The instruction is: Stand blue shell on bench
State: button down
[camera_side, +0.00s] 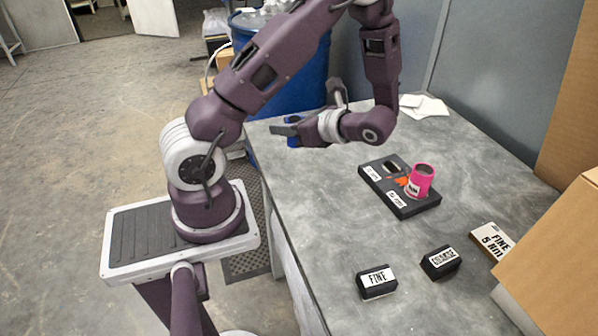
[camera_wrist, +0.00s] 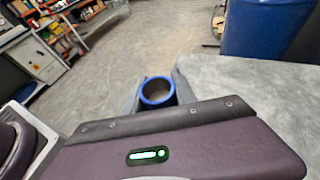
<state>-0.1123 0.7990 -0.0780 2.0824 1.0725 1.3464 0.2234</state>
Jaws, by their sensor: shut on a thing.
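My gripper (camera_side: 284,131) is shut on the blue shell (camera_side: 293,143), near the back left edge of the bench (camera_side: 315,200). The shell is mostly hidden by a finger in the side view, with blue showing above and below it. In the wrist view the blue shell (camera_wrist: 145,97) shows its round open end and dark inside, between the grey fingers (camera_wrist: 157,96). It looks roughly upright. I cannot tell whether its bottom touches the bench.
A black tray (camera_side: 405,208) with two labelled places holds a tilted pink shell (camera_side: 421,182) and an orange piece. Black blocks marked FINE (camera_side: 376,283) and COARSE (camera_side: 441,263) lie in front. Cardboard boxes (camera_side: 550,265) fill the right. A blue drum (camera_side: 292,85) stands behind. The bench's left middle is clear.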

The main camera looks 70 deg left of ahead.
jog(key=shift+m+t, duration=0.6)
jog(key=shift+t, duration=0.1)
jog(key=f, duration=0.3)
jog(key=w+f, duration=0.1)
jog(key=f, duration=0.5)
jog(key=shift+w+a+f, duration=0.2)
jog(key=shift+a+f, duration=0.05)
jog(key=shift+a, duration=0.15)
jog(key=c, duration=1)
grip_release()
jog(key=shift+f, duration=0.1)
